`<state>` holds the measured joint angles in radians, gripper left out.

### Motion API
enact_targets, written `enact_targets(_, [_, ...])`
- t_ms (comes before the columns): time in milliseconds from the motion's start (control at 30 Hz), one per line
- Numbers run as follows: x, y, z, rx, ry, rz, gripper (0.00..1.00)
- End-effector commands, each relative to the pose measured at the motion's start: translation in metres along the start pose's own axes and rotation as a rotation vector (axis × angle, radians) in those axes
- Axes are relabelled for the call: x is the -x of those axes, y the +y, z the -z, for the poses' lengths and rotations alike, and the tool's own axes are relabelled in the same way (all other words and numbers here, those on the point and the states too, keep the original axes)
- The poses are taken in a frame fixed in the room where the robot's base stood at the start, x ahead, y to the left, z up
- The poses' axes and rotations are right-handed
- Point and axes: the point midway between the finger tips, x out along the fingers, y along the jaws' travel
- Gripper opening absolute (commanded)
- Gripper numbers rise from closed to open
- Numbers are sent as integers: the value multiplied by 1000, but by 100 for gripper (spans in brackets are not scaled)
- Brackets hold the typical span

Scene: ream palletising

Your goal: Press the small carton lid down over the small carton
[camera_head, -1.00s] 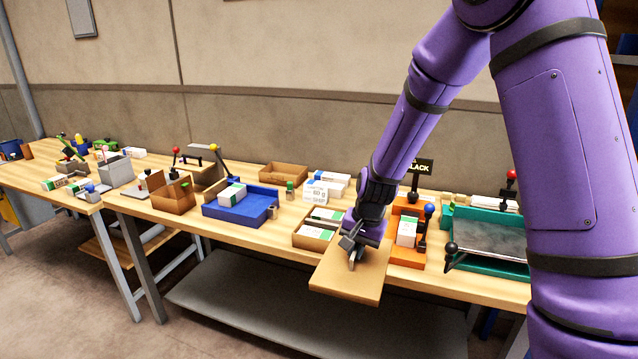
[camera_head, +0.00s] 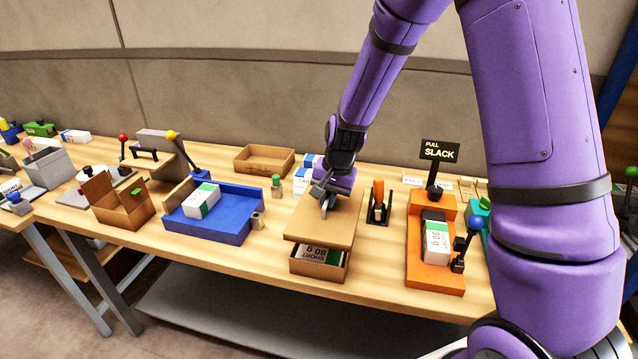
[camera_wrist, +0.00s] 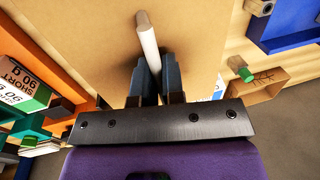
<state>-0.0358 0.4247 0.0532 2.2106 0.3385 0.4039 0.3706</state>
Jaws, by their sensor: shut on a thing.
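The small carton lid (camera_head: 312,228) is a flat tan board held level by my gripper (camera_head: 325,190), which is shut on its pale handle. In the wrist view the lid (camera_wrist: 195,50) and its handle (camera_wrist: 148,45) show between my fingers (camera_wrist: 158,82). The small carton (camera_head: 317,271) stands on the table at the front, with white and green reams marked SHORT 80 g inside. The lid is above and behind the carton, covering its rear part in the picture; the front of the reams is uncovered. Whether lid and carton touch is unclear.
An orange fixture (camera_head: 436,276) with a ream stands to the right, beside a small black stand (camera_head: 378,208). A blue tray (camera_head: 212,225) with a ream lies left. An empty brown carton (camera_head: 263,159) is behind. A small open box (camera_head: 122,206) sits farther left.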

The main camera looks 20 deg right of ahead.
Motion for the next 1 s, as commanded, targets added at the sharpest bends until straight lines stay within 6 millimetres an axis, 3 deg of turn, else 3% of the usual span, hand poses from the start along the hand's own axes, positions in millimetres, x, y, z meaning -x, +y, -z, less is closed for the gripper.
enact_targets(567, [-2,0,-1,0,-1,0,0])
enact_targets(1000, [-34,7,-1,0,-3,0,0])
